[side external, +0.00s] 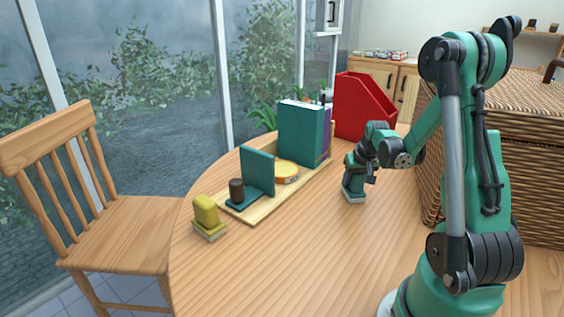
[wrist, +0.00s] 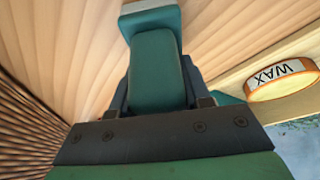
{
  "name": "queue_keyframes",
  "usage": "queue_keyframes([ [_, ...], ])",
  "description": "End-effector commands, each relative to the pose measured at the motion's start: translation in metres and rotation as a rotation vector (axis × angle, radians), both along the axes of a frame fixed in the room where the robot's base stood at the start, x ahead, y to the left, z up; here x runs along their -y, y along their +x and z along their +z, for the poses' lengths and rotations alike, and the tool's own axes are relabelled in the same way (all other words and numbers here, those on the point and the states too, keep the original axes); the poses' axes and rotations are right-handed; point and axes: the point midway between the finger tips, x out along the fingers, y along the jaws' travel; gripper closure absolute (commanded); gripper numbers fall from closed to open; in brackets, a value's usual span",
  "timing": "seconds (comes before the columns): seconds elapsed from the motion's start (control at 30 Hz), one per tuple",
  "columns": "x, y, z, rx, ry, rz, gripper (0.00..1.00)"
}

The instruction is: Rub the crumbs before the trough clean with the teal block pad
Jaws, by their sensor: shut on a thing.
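The teal block pad (side external: 353,187) has a teal grip on a pale base. My gripper (side external: 364,172) is shut on it and holds it upright at the tabletop, right of the trough; I cannot tell if the base touches the wood. In the wrist view the pad (wrist: 155,68) sits between the fingers (wrist: 157,88), with its base at the top edge. The trough (side external: 258,212) is a long, low, pale wooden tray; its edge (wrist: 238,76) shows at right in the wrist view. I cannot make out any crumbs in either view.
A red file (side external: 362,105) and wicker basket (side external: 490,120) stand behind. The front tabletop is clear.

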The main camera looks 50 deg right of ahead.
Motion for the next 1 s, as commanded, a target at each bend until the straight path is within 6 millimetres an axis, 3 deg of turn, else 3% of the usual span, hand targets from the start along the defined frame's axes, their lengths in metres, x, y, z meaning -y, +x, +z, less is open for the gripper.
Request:
queue_keyframes([
  [0.27, 0.003, -0.003, -0.002, -0.010, -0.008, -0.006, 1.00],
  [0.63, -0.015, -0.004, 0.000, -0.010, -0.002, -0.003, 1.00],
  [1.0, -0.016, -0.002, 0.002, -0.006, -0.002, -0.002, 1.00],
])
